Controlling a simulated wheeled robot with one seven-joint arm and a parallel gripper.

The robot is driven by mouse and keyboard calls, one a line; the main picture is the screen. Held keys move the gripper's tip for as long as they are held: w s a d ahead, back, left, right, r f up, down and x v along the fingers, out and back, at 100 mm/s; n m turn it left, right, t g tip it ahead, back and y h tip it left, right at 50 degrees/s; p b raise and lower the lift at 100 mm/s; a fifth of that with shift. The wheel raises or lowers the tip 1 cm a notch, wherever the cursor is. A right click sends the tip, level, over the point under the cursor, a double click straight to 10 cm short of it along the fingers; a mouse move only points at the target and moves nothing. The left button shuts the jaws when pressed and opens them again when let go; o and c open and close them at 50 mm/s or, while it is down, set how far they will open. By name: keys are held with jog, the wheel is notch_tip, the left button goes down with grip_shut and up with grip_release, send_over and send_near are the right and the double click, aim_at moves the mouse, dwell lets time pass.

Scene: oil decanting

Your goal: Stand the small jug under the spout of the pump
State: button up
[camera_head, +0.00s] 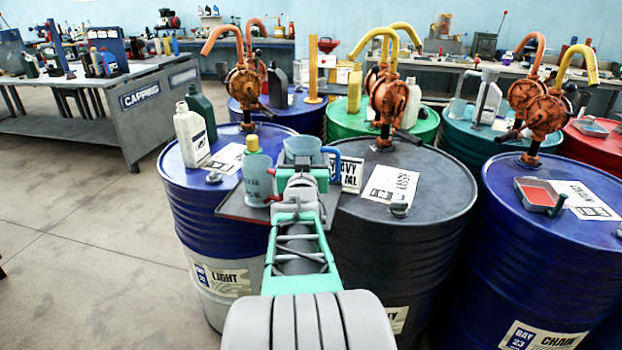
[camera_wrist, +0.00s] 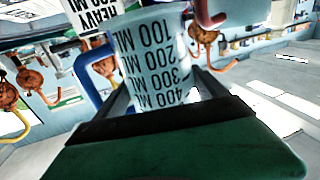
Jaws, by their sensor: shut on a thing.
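The small jug is blue-grey with a blue handle, standing out at the end of my arm in the head view (camera_head: 302,148). In the wrist view the jug (camera_wrist: 160,50) shows millilitre markings and fills the space between my gripper's fingers (camera_wrist: 166,88); the gripper is shut on it. In the head view my wrist hides the fingers and the jug's lower part. Behind, a rust-orange pump with an orange spout (camera_head: 242,82) stands on the left drum, and one with a yellow spout (camera_head: 386,88) on the middle drum. The jug appears in front of and below both spouts.
A dark shelf (camera_head: 232,208) between the front drums holds a yellow-capped bottle (camera_head: 257,178) just left of the jug. A HEAVY sign (camera_head: 350,172) is close on its right. White (camera_head: 190,135) and dark green (camera_head: 204,112) bottles stand on the left drum. Floor is clear at left.

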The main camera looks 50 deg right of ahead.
jog(key=d+f, duration=0.2)
jog(key=f, duration=0.1)
jog(key=d+f, duration=0.1)
jog(key=shift+w+d+f, duration=0.25)
jog(key=shift+d+f, duration=0.3)
jog(key=shift+f, duration=1.55)
jog(key=shift+f, duration=0.1)
jog(key=shift+f+b, duration=0.15)
jog(key=shift+b, duration=0.15)
jog(key=o, duration=1.4)
jog(key=shift+o, duration=0.2)
